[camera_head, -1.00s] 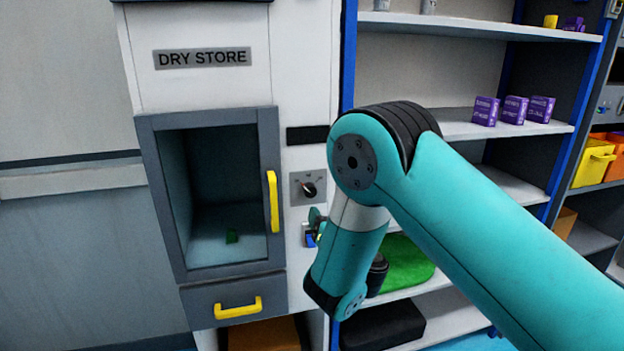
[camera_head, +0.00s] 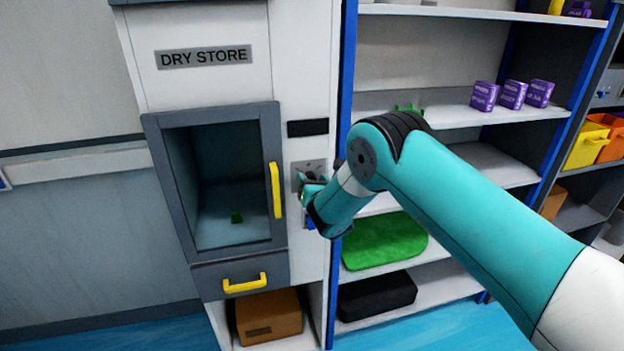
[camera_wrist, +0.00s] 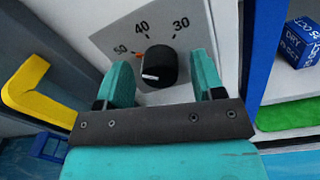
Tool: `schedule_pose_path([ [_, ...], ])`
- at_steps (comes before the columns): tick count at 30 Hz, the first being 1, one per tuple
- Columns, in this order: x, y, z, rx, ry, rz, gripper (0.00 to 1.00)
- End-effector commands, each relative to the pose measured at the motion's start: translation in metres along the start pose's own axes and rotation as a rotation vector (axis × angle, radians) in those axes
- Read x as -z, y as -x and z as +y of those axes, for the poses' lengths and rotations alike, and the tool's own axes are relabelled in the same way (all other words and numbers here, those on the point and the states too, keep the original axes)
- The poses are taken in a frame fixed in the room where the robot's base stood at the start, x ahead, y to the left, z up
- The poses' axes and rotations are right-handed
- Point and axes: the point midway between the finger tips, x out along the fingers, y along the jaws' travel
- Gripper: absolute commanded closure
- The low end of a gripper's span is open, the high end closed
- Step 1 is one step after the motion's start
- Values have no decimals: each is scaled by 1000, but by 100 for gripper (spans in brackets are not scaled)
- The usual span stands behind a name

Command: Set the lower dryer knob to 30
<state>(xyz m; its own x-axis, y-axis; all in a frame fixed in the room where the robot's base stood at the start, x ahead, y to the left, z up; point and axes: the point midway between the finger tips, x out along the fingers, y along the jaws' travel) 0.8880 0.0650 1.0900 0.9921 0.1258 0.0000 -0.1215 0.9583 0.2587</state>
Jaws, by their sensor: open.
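A black dryer knob (camera_wrist: 158,66) sits on a grey dial plate (camera_wrist: 110,42) marked 50, 40 and 30 in the wrist view. A white mark shows on the knob's lower left side, and a small orange mark is beside the 50. My gripper (camera_wrist: 161,64) is open, with one teal finger left of the knob and one right of it. I cannot tell whether either finger touches it. In the head view my gripper (camera_head: 309,190) is at the dial plate (camera_head: 308,167) and hides the knob.
The dry store cabinet (camera_head: 213,119) has a yellow door handle (camera_head: 275,190) left of the dial. A blue-framed shelf (camera_head: 346,90) stands close on the right, with several purple boxes (camera_head: 512,95) and a green mat (camera_head: 385,242).

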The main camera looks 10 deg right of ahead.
Motion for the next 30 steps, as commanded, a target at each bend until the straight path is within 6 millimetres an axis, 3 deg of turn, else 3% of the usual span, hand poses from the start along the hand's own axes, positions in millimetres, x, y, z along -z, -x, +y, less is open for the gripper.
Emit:
schedule_pose_path([
  [5, 0, 0, 0, 0, 0, 0, 38],
  [12, 0, 0, 0, 0, 0, 0, 87],
  [23, 2, 0, -1, 0, -46, -3, 87],
  [30, 5, 0, -2, -2, -192, -10, 87],
])
